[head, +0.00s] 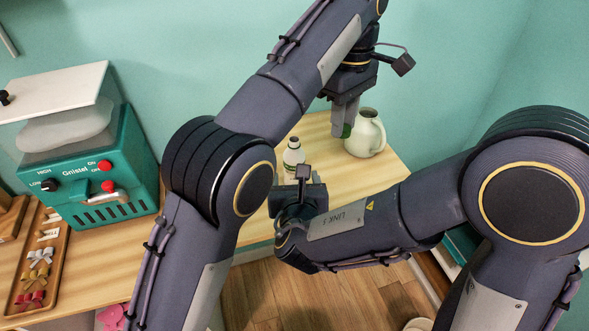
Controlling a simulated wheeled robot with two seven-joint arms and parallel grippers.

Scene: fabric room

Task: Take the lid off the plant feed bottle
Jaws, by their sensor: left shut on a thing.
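The plant feed bottle (293,155), whitish with a green band, stands on the wooden table near its back; its lower part is hidden behind my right wrist. My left gripper (345,124) points down above the table, right of the bottle and apart from it. It is shut on a small dark green thing, which looks like the lid (347,131). My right gripper (301,194) is in front of the bottle; its fingers are hidden, so I cannot tell whether they touch the bottle or are open.
A pale green jug (366,134) stands close right of my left gripper. A teal machine (103,170) with red and black knobs stands on the left. A wooden tray (37,262) of bows lies in front of it. Bare table (317,126) shows between bottle and jug.

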